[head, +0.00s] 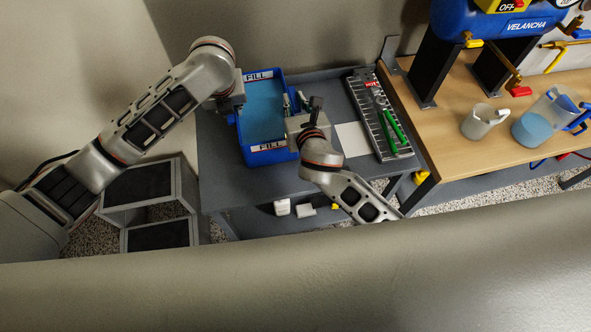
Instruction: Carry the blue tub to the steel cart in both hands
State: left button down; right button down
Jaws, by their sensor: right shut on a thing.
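The blue tub (246,128) stands upright on a dark grey top (225,170), which may be the steel cart; I cannot tell. The tub holds blue liquid (262,108) and has FILL labels at its far and near ends. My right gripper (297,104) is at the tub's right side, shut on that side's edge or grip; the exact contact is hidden. My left gripper (236,98) is at the tub's left side. Its fingers are hidden by its own body, so its opening does not show.
A grey ribbed tray (354,96) with green-handled tools lies right of the tub, beside a pale sheet (352,139). A wooden bench (455,150) adjoins on the right, with a mug (478,122) and a jug of blue liquid (533,128). Grey-framed boxes (150,212) stand lower left.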

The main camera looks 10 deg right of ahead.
pick_arm(q)
jog(key=c, duration=1.8)
grip_release()
jog(key=shift+a+r, duration=0.1)
pick_arm(e)
jog(key=shift+w+r, duration=0.1)
jog(key=shift+r, duration=0.3)
pick_arm(q)
jog(key=shift+s+f, duration=0.15)
jog(key=shift+f, duration=0.05)
pick_arm(e)
jog(key=c, duration=1.8)
grip_release()
jog(key=shift+f, duration=0.2)
jog(key=shift+c, duration=0.2)
pick_arm(q)
jog(key=shift+r, duration=0.1)
pick_arm(e)
jog(key=shift+s, duration=0.2)
jog(key=shift+f, duration=0.1)
pick_arm(q)
jog(key=shift+r, duration=0.15)
jog(key=shift+v, duration=4.4)
